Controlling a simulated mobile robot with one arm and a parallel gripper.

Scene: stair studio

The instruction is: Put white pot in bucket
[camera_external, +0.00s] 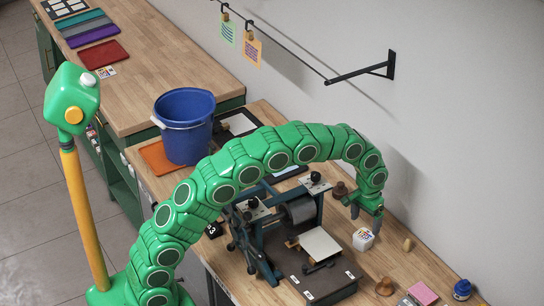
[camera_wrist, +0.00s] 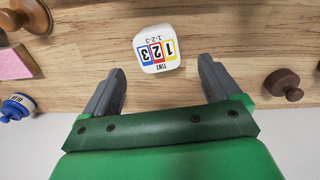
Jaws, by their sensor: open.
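The white pot (camera_external: 363,239) stands on the wooden bench to the right of the press, with colored blocks and digits on its label. In the wrist view the white pot (camera_wrist: 158,48) lies ahead of and between my fingertips, apart from both. My gripper (camera_external: 368,208) is just above the pot and points down. In the wrist view my gripper (camera_wrist: 160,72) is open and empty, its two grey fingers spread wide. The blue bucket (camera_external: 184,127) stands farther back on the left of the bench; its inside bottom is hidden.
A printing press (camera_external: 316,275) stands between the pot and the bucket, with my arm arching over it. A dark wooden knob (camera_wrist: 283,84), a wooden stamp (camera_external: 385,286), a pink block (camera_wrist: 14,60) and a blue-capped jar (camera_external: 462,289) are nearby. The wall is close behind.

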